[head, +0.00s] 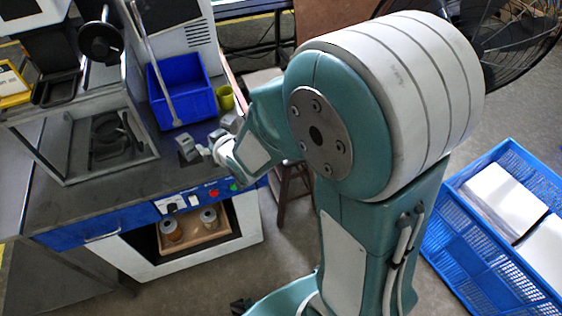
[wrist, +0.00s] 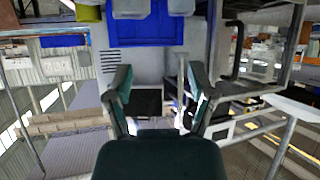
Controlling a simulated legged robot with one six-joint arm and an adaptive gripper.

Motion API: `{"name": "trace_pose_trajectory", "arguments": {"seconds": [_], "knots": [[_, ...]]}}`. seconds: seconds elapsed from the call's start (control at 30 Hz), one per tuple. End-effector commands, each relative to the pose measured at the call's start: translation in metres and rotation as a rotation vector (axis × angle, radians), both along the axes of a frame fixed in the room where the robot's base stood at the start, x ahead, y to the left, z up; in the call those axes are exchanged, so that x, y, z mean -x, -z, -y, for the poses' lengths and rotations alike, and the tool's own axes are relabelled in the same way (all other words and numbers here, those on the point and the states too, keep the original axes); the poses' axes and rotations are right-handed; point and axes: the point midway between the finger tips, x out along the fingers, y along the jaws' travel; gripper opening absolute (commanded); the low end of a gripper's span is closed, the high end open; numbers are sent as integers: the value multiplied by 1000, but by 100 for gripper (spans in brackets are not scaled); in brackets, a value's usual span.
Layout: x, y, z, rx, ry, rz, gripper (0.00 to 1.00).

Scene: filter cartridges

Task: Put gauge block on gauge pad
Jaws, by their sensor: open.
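A small light grey block (head: 185,141), which looks like the gauge block, sits on the dark worktop in front of the blue bin. A darker patch lies around its base; I cannot tell whether this is the gauge pad. My gripper (head: 209,145) is just right of the block in the head view, small and partly hidden by my arm. In the wrist view my gripper (wrist: 158,75) is open, with nothing visible between its fingers. Two light grey pieces, cut off at the top edge of the wrist view, cannot be told apart for certain.
A blue bin (head: 182,92) and a yellow-green cup (head: 225,98) stand behind the block. A metal-framed fixture (head: 110,140) is at the left. Below the worktop, a wooden tray (head: 192,243) holds two cartridges. A blue crate (head: 470,262) stands on the floor at right.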

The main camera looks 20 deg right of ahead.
Motion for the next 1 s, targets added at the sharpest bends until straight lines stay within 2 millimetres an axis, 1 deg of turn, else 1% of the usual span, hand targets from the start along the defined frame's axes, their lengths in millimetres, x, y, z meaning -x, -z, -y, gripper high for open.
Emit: {"name": "trace_pose_trajectory", "arguments": {"seconds": [0.03,0.17,0.27,0.37,0.47,0.5,0.57,0.6,0.7,0.8,0.9,1.0], "knots": [[6,-17,11,14,28,-19,71],[27,-43,36,48,95,-108,71],[50,-62,53,64,144,-180,71],[78,-79,68,73,187,-255,71],[110,-94,80,77,224,-330,71],[124,-100,85,77,238,-360,71],[146,-108,90,74,256,-407,71],[161,-112,93,72,266,-437,71],[194,-120,97,65,284,-503,71],[216,-124,99,61,291,-552,71],[227,-125,100,60,294,-576,71],[229,-125,100,60,294,-583,71]]}}
